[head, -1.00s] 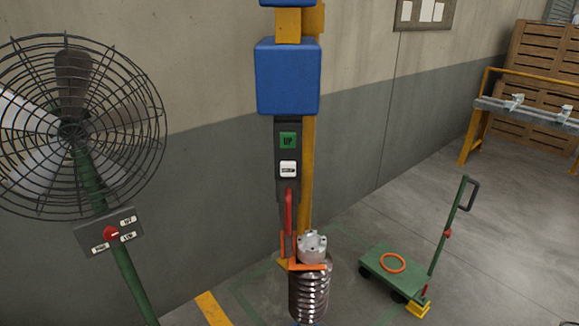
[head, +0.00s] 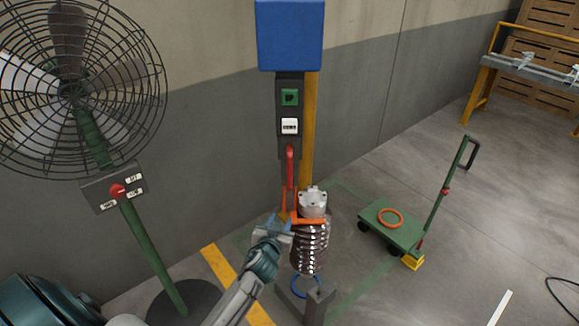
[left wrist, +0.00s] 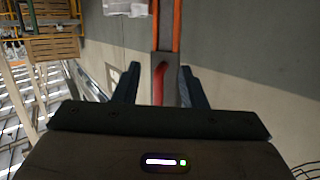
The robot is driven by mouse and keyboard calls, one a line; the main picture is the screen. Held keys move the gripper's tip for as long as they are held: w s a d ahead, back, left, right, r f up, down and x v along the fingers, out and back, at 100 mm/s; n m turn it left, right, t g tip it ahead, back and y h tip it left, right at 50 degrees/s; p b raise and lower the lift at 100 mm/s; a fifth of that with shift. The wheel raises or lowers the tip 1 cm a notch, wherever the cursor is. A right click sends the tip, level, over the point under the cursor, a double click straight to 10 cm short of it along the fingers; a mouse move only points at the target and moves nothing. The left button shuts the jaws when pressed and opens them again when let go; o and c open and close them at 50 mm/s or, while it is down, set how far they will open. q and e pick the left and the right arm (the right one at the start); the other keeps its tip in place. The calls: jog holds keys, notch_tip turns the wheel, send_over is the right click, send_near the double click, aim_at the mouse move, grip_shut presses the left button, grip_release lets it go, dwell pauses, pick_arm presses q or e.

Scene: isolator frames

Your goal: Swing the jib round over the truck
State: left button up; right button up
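The jib's blue hoist box (head: 290,36) hangs by the wall, with a control panel (head: 289,112) and a red handle (head: 290,166) below it. An orange fork (head: 310,221) under the handle is at the neck of a ribbed, silver-topped insulator (head: 309,245), which is upright. The truck is a green flat cart (head: 383,228) to the right, with an orange ring (head: 390,218) on its deck. My left gripper (head: 279,226) is just left of the fork. In the left wrist view its fingers (left wrist: 160,88) are apart, with the red handle (left wrist: 159,76) showing between them, apparently untouched. My right gripper is out of view.
A grey stand (head: 312,304) with a blue ring (head: 304,286) is under the insulator. A caged fan (head: 72,90) on a green pole stands at left. The truck's push handle (head: 452,190) rises at its right side. Floor between insulator and truck looks clear.

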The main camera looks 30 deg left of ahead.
aim_at(289, 168)
pick_arm(q)
notch_tip(289, 168, up, 13)
jog(key=w+n+t+y, duration=0.1)
jog(key=w+t, duration=0.1)
jog(key=p+x, duration=0.2)
jog(key=x, duration=0.8)
jog(key=shift+w+a+p, duration=0.1)
jog(key=shift+p, duration=0.3)
grip_shut()
